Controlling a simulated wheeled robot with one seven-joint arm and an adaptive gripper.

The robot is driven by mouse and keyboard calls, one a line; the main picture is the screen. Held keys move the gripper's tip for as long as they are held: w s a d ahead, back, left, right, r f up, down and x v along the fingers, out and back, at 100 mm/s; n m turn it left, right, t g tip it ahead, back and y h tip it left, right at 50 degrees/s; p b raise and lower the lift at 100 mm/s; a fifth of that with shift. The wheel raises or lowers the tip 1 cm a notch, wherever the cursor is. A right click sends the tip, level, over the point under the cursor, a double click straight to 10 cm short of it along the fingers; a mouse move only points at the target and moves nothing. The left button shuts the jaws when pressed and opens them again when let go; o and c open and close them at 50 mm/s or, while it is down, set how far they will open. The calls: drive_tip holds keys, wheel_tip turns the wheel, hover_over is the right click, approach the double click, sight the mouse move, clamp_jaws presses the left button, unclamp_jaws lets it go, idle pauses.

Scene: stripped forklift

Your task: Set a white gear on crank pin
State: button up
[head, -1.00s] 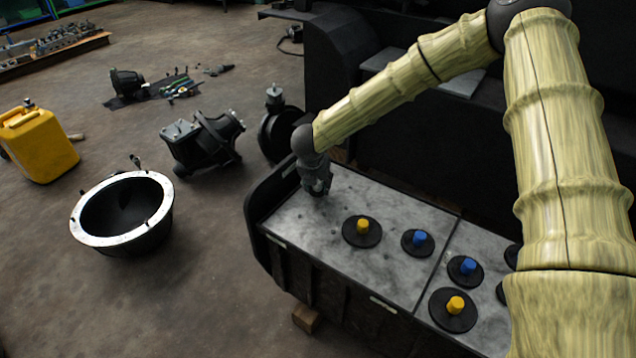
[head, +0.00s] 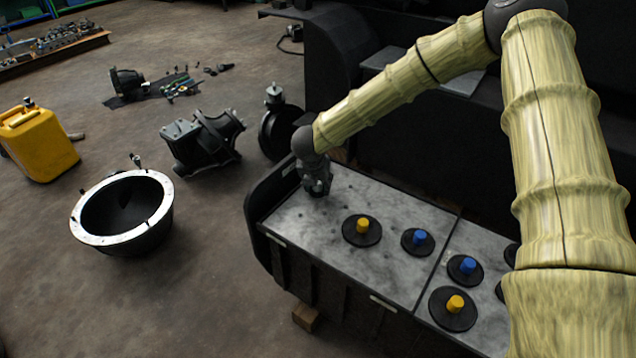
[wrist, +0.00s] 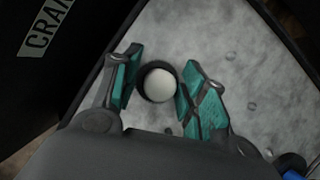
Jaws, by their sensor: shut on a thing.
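My gripper (head: 317,188) is low over the far left corner of the grey speckled top (head: 300,228) in the head view. In the wrist view my gripper (wrist: 158,86) has its teal-padded fingers on either side of a round white-topped piece (wrist: 159,86) with a dark rim, and is shut on it. The piece looks upright. Its lower part is hidden, so I cannot tell whether it sits on a pin. In the head view the gripper hides this piece. No gear teeth can be made out.
Black discs with yellow knobs (head: 362,226) (head: 455,304) and blue knobs (head: 419,237) (head: 467,265) stand right of the gripper. A dark raised wall (head: 262,200) borders the top's left end. A label (wrist: 46,26) reading "CRAN" is partly visible. Small holes dot the surface.

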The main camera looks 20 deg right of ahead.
drive_tip(key=shift+f, duration=0.5)
drive_tip(key=o, duration=1)
drive_tip(key=shift+r, duration=0.1)
